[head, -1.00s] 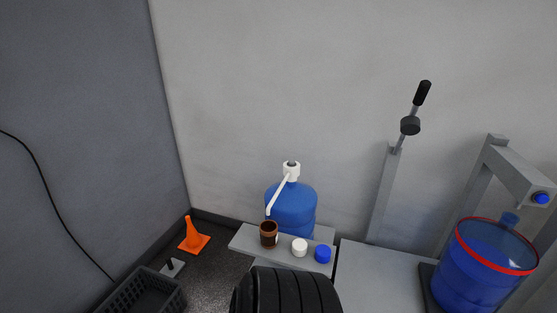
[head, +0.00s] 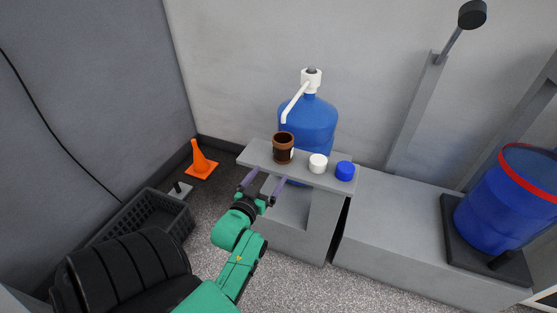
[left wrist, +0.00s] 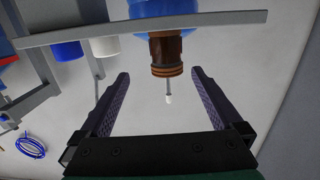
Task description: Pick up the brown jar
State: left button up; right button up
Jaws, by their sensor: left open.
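The brown jar (head: 284,150) stands upright and open-topped on a narrow grey shelf (head: 250,155), in front of a blue water bottle (head: 308,122) with a white pump. The pump's spout ends close above the jar. My left gripper (head: 267,178) is open and empty, just in front of the shelf edge and slightly lower left of the jar in the head view. In the left wrist view, which looks upside down, the jar (left wrist: 166,52) lies beyond and roughly between the open fingers (left wrist: 160,75), apart from them. My right gripper is not in view.
A black crate (head: 160,212) and an orange cone (head: 201,160) stand on the floor at left. A blue drum with a red band (head: 508,205) stands at right.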

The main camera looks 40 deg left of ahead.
aim_at(286, 136)
pick_arm(q)
jog(key=shift+t, duration=0.3)
jog(key=r+x, duration=0.1)
jog(key=x, duration=0.4)
jog(key=a+r+b+x, duration=0.1)
jog(key=x, duration=0.3)
jog(key=r+x, duration=0.1)
jog(key=x, duration=0.4)
jog(key=shift+w+a, duration=0.1)
jog(key=shift+a, duration=0.15)
jog(key=shift+c, duration=0.9)
jog(key=c, duration=1.2)
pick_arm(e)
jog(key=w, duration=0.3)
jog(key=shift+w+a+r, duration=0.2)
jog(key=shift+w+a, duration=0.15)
